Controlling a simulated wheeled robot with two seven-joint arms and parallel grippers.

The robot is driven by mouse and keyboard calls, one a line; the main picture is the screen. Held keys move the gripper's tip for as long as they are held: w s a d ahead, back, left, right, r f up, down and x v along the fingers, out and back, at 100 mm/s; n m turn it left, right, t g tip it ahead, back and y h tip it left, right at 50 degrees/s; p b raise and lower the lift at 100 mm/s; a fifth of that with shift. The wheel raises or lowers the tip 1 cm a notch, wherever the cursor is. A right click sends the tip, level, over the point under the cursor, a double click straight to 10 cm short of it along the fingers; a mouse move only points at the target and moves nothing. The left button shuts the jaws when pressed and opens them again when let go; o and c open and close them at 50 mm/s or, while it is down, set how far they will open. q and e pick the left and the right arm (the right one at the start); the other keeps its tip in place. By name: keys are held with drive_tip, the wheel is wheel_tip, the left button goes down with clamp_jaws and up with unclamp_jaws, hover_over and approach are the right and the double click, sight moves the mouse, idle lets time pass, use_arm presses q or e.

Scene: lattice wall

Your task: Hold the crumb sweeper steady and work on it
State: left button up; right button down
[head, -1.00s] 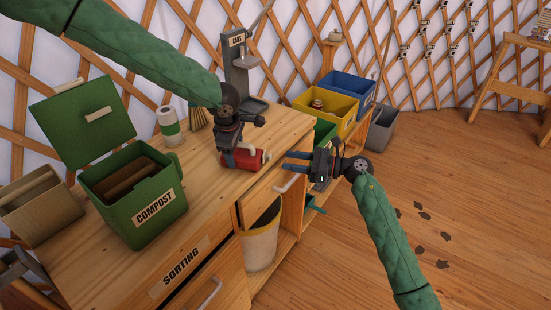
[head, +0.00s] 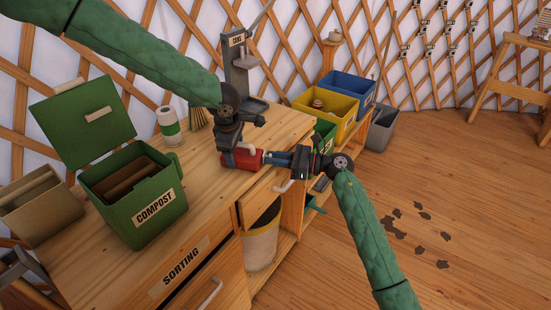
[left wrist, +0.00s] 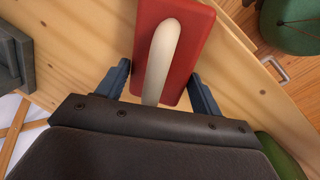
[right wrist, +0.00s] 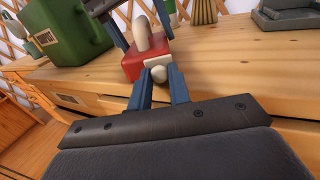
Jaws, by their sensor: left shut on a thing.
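The crumb sweeper (head: 243,160) is a red block with a cream handle, held at the right edge of the wooden counter. My left gripper (head: 230,150) is shut on it from above. In the left wrist view the fingers (left wrist: 158,88) flank the red body (left wrist: 190,60). My right gripper (head: 277,158) is at the sweeper's right end. In the right wrist view its fingers (right wrist: 160,88) stand apart, with a small pale knob (right wrist: 158,73) on the sweeper's near end between or just beyond their tips. Contact there cannot be told.
On the wooden counter (head: 195,215) stand a green compost bin (head: 135,205), a wooden box (head: 40,210) and a dark grey stand (head: 238,70). A drawer handle (head: 283,186) sits below the right gripper. Yellow (head: 325,108) and blue bins (head: 348,88) are behind. Dark scraps (head: 420,215) lie on the floor.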

sight(260, 164)
drive_tip(key=shift+s+a, duration=0.2)
drive_tip(key=shift+s, duration=1.5)
drive_tip(key=c, duration=1.3)
unclamp_jaws()
drive_tip(key=s+d, duration=0.1)
drive_tip(key=d, duration=1)
drive_tip(key=shift+s+d, duration=0.3)
drive_tip(key=shift+d, duration=0.1)
